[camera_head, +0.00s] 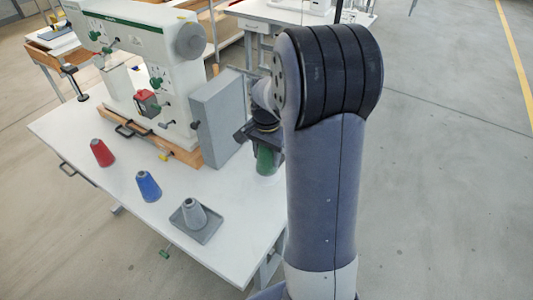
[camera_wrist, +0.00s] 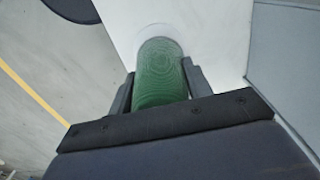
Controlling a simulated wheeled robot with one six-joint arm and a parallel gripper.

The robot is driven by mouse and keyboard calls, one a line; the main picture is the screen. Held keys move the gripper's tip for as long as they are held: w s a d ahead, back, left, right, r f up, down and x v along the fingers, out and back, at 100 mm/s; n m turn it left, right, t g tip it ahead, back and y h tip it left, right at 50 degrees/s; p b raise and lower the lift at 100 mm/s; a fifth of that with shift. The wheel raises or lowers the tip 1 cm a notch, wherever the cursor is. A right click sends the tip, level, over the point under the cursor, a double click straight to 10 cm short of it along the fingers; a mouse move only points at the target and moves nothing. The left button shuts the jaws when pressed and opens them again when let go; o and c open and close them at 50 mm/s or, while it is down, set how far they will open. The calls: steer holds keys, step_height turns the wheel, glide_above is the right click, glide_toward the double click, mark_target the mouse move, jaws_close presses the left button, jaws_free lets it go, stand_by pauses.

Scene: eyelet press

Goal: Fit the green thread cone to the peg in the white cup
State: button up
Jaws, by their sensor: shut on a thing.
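The green thread cone (camera_wrist: 160,72) is between the two fingers of my gripper (camera_wrist: 158,78), which is shut on it. In the head view the cone (camera_head: 266,159) shows below my gripper (camera_head: 263,138), near the right edge of the white table, partly hidden by my arm. In the wrist view a pale round rim, likely the white cup (camera_wrist: 152,30), shows around the cone's far end. It blends into the white table top. The peg is hidden, and I cannot tell whether the cone is on it.
A red cone (camera_head: 103,153), a blue cone (camera_head: 148,187) and a grey cone (camera_head: 194,214) on a grey tray (camera_head: 207,236) stand on the white table (camera_head: 121,199).

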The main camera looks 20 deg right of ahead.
steer(key=shift+f+b, duration=1)
steer(key=shift+f, duration=0.45)
steer(key=o, duration=1.1)
steer(key=shift+o, duration=0.2)
steer(key=shift+r+p, duration=2.05)
steer(key=shift+r, duration=0.5)
